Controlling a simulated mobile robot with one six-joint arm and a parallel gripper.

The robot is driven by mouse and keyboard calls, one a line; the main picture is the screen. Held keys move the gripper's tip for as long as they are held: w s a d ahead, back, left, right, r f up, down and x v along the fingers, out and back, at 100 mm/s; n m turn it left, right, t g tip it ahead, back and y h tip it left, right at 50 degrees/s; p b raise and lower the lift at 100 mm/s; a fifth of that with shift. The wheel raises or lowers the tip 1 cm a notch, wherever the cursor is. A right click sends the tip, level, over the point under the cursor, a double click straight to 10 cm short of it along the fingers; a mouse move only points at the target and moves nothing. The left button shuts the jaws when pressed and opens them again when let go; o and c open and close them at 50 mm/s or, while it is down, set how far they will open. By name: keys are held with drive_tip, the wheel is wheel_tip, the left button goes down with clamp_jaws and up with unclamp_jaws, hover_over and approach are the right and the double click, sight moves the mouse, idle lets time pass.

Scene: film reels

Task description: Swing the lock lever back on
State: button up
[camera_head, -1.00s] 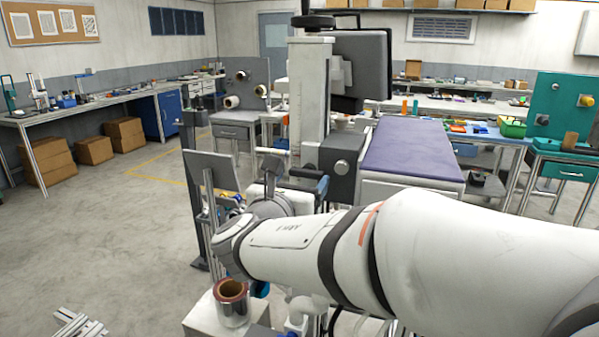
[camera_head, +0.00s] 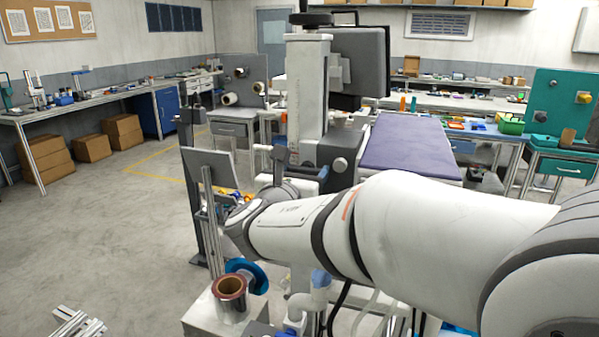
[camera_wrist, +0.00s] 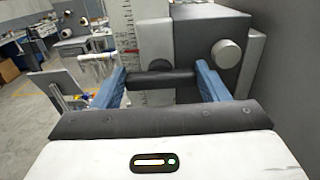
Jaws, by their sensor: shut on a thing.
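In the wrist view my gripper (camera_wrist: 162,79) has its two blue fingers at either end of a dark, round, horizontal grip. I take this grip to be the handle of the lock lever (camera_wrist: 158,78). The fingers press on its ends. It lies in front of a grey column with a ruler scale and beside a dark block with a round knob (camera_wrist: 228,53). How the lever joins the machine is hidden.
A copper-coloured film roll (camera_head: 230,296) stands at the front, with a blue reel (camera_head: 248,273) behind it. A tilted grey panel (camera_head: 210,169) stands left of my wrist. A purple-topped table (camera_head: 411,149) is behind my arm.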

drive_tip(key=shift+f+b, duration=0.1)
drive_tip(key=shift+b, duration=0.25)
drive_tip(key=shift+m+b, duration=0.35)
drive_tip(key=shift+m, duration=0.05)
drive_tip(key=m+b, duration=0.5)
drive_tip(key=b, duration=0.3)
drive_tip(key=m+b, duration=0.6)
drive_tip(key=b, duration=0.2)
drive_tip(key=m+b, duration=0.6)
drive_tip(key=b, duration=0.2)
drive_tip(key=shift+s+d+f, duration=0.15)
drive_tip(key=shift+d+f, duration=0.15)
drive_tip(key=shift+f, duration=0.05)
drive_tip(key=shift+r+m, duration=0.1)
drive_tip(key=shift+m, duration=0.2)
